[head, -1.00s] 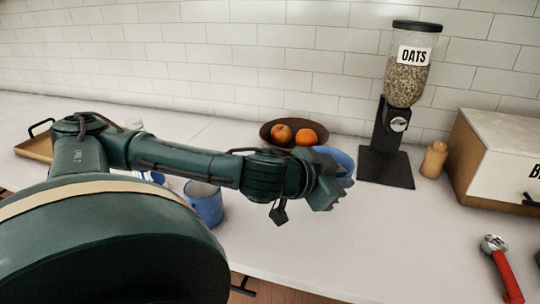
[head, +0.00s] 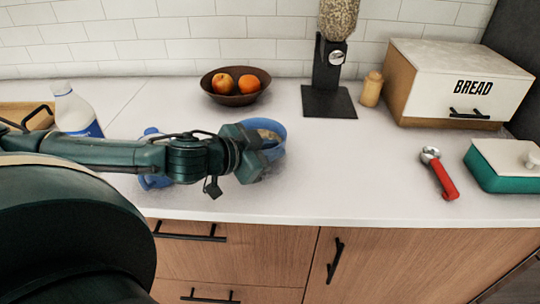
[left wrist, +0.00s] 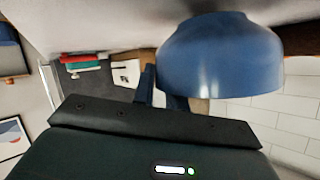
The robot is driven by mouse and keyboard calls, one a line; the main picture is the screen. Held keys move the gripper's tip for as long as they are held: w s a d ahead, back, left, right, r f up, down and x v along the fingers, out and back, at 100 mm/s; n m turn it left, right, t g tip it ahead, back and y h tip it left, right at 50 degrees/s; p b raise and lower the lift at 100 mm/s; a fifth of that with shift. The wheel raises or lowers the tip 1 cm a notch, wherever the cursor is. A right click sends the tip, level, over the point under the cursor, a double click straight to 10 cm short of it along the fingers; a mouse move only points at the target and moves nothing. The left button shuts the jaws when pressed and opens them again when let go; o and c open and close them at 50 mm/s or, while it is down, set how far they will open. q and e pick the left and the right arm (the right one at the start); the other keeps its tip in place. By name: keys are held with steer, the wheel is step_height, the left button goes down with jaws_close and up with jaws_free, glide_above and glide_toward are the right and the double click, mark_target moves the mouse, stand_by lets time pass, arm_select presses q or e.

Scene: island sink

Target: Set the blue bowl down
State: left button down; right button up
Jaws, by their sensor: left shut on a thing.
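The blue bowl (head: 277,146) shows in the head view just beyond my left gripper (head: 262,150), which covers part of it. The bowl looks tilted, with its inside partly in sight. In the left wrist view the bowl (left wrist: 222,60) fills the upper right. My left gripper (left wrist: 165,100) is shut on it there, with a dark finger against its side. Whether the bowl touches the white counter (head: 330,175) is hard to tell. My right gripper is not in view.
A brown fruit bowl (head: 236,98) stands behind. A blue cup (head: 155,182) is partly hidden by my left arm, near a white bottle (head: 77,110). An oats dispenser (head: 329,75), a wooden shaker (head: 371,89) and a red-handled tool (head: 440,175) stand or lie right. The front-middle counter is clear.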

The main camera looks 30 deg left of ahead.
arm_select(q)
steer(key=shift+f, duration=0.6)
steer(key=shift+f, duration=0.1)
steer(key=c, duration=1.4)
jaws_free()
